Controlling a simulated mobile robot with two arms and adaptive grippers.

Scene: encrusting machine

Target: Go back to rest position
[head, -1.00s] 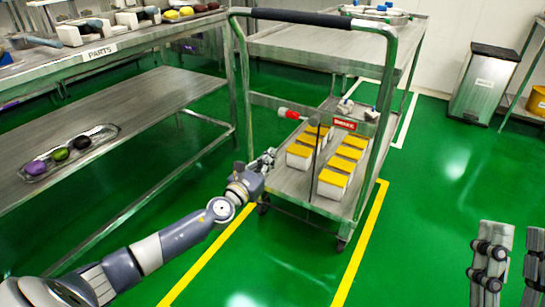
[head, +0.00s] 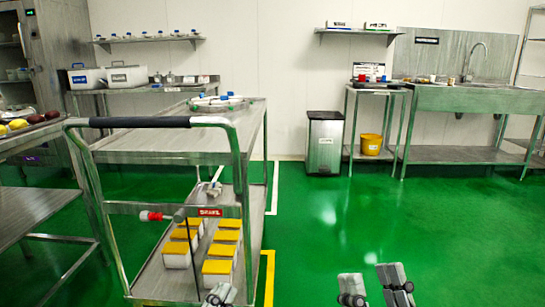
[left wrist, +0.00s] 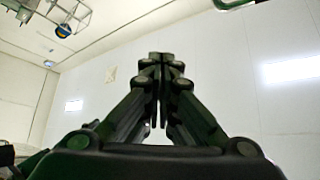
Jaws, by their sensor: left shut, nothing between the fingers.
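My left gripper (head: 220,295) shows at the bottom edge of the head view, in front of the steel cart. In the left wrist view its fingers (left wrist: 161,62) are shut together, with nothing between them, against a pale wall and ceiling. My right gripper (head: 374,287) shows at the bottom right of the head view over the green floor. Its two fingers stand apart with nothing between them. Most of both arms is out of view.
The steel cart (head: 85,175) has a black handle (head: 150,122) and a lower shelf with several yellow-topped white boxes (head: 219,267). A steel table (head: 45,207) stands left. A bin (head: 324,145), yellow bucket (head: 371,144) and sink bench (head: 470,98) stand at the back. The right floor is clear.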

